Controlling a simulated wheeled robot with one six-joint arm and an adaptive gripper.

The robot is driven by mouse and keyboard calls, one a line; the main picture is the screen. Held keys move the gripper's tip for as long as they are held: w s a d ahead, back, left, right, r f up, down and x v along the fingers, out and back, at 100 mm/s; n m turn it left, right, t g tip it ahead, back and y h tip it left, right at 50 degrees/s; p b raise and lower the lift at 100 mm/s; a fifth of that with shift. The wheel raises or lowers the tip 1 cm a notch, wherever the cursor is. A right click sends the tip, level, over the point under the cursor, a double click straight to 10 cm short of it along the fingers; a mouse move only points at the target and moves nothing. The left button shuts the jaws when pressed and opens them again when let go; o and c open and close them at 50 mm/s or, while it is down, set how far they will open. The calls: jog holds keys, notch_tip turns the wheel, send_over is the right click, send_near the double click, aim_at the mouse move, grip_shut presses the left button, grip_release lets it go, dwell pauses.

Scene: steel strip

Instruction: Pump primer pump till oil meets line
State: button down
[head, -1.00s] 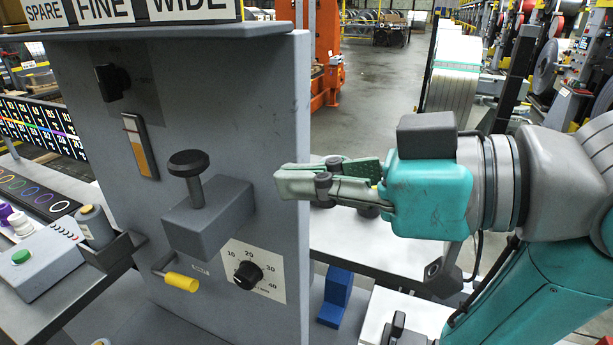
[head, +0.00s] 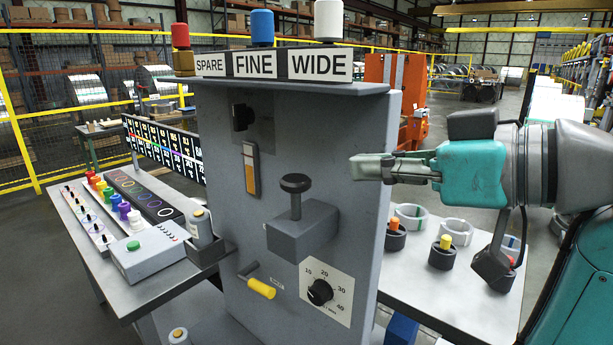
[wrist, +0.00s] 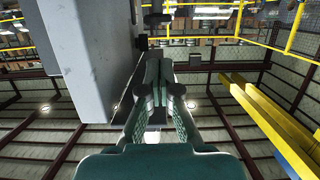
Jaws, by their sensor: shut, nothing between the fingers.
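The primer pump (head: 302,229) is a grey block on the upright grey panel, with a black round-topped plunger (head: 295,190) standing raised out of it. The oil sight gauge (head: 252,170) is a narrow upright strip left of the plunger. Amber fills its lower part below a paler top; the line is too small to make out. My gripper (head: 353,166) is shut and empty, pointing left in front of the panel's right side. It is right of the plunger knob and a little higher in the picture, apart from it. The closed fingers also show in the wrist view (wrist: 158,62).
The panel carries a black dial (head: 320,291), a yellow-handled lever (head: 261,288) and a black switch (head: 242,117). Coloured cylinders stand on its top ledge. A bottle (head: 201,226) sits in a left side holder. A right-hand table (head: 450,300) holds cups and rings.

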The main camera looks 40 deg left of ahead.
send_over(299, 201)
jog(key=d, duration=0.1)
notch_tip(299, 201, down, 2)
jog(key=shift+f, duration=0.25)
dwell(0.5)
jog(key=shift+d+f, duration=0.1)
jog(key=shift+f, duration=2.4)
